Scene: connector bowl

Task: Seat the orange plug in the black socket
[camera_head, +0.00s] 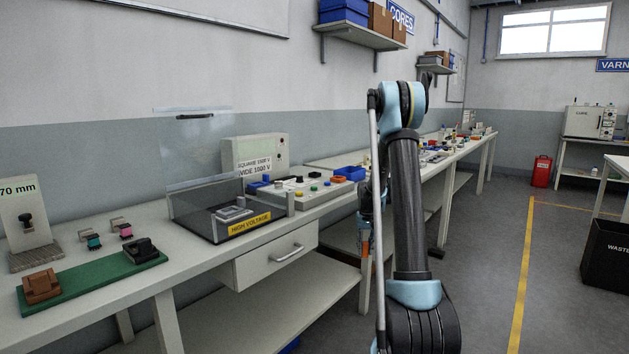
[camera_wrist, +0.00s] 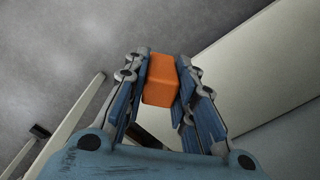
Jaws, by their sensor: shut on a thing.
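My gripper (camera_wrist: 161,68) is shut on the orange plug (camera_wrist: 160,82), which sits between its two fingers in the wrist view. In the head view my gripper is mostly hidden behind my arm, beside the front edge of the bench, and only a small bit of orange shows there. The black socket (camera_head: 142,250) stands on the right end of a green board (camera_head: 92,282) on the near left bench. A brown socket (camera_head: 41,286) stands on the left end of the same board. The plug is well apart from the black socket, to its right in the head view.
A clear-walled box with a "HIGH VOLTAGE" label (camera_head: 249,223) stands right of the board. Small teal (camera_head: 92,241) and pink (camera_head: 125,231) parts and a "70 mm" stand (camera_head: 28,222) sit behind the board. A drawer (camera_head: 275,256) is under the bench top.

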